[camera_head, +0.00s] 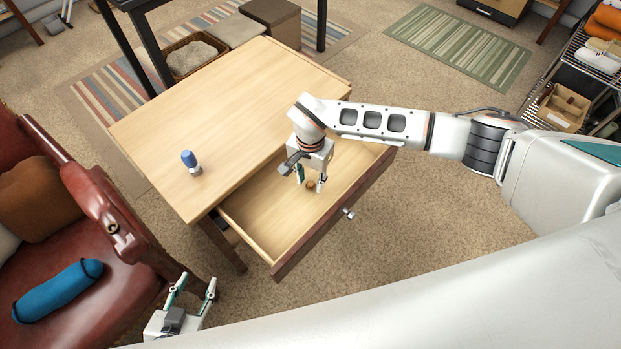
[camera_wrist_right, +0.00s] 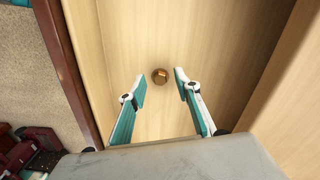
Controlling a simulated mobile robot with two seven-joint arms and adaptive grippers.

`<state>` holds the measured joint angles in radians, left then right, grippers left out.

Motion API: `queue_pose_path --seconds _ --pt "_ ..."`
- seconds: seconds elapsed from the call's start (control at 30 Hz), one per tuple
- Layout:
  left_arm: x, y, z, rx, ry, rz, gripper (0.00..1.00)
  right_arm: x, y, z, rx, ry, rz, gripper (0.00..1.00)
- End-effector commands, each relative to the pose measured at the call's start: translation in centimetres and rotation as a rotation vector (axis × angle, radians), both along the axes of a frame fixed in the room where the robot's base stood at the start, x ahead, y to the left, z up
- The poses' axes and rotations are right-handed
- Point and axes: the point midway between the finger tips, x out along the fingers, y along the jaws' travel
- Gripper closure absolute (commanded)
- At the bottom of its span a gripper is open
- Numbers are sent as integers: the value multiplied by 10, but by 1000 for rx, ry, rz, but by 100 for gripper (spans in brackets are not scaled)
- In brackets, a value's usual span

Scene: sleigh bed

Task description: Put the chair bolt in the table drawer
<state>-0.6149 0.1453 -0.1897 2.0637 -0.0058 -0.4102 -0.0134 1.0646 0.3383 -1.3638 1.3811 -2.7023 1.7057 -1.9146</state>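The chair bolt, a small round brass-coloured piece (camera_wrist_right: 160,76), lies on the floor of the open table drawer (camera_head: 262,216). It also shows in the head view (camera_head: 310,184), just below my right gripper (camera_head: 311,187). In the right wrist view my right gripper (camera_wrist_right: 160,88) is open, with its two fingers apart on either side and the bolt between and just beyond the tips. The fingers do not touch it. My left gripper (camera_head: 193,287) is open and empty, between the red chair and the drawer.
A red leather chair (camera_head: 110,290) with a blue bolster (camera_head: 57,290) stands at left. Carpet right of the drawer is clear.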

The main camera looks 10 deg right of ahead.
Motion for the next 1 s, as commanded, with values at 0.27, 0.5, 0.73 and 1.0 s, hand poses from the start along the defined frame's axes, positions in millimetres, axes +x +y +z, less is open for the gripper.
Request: queue_pose_path --seconds 0.27,0.5,0.73,1.0 --pt "1 0 1 -1 -1 3 60 3 -1 38 0 -6 1 67" --pt "1 0 1 -1 -2 2 60 2 -1 87 -1 -6 2 67" --pt "1 0 1 -1 -3 3 60 1 0 114 -1 -2 1 67" --pt "1 0 1 -1 -3 3 60 0 0 120 -1 -1 0 67"
